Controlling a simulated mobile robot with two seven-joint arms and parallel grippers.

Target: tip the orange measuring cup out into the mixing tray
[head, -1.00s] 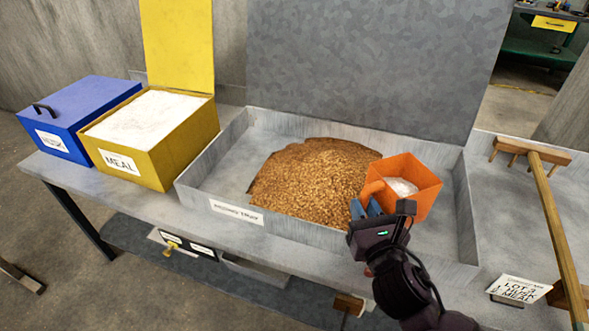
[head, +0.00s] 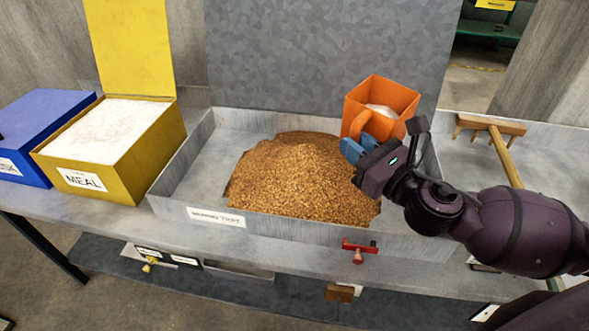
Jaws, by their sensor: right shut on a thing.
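The orange measuring cup (head: 362,99) is held over the right rear part of the mixing tray, with white meal (head: 383,111) inside it. It looks upright or only slightly tilted. My right gripper (head: 356,147) is shut on the cup's handle, with its blue fingertips at the front of the cup. The mixing tray (head: 176,165) is a grey, shallow metal box with a label on its front. A heap of brown husk (head: 295,180) lies in its middle. My left gripper is not in view.
An open yellow MEAL bin (head: 164,150) full of white meal stands left of the tray, beside a blue bin (head: 40,115). A wooden rake (head: 505,150) lies at the right. A red knob (head: 358,250) shows at the bench front.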

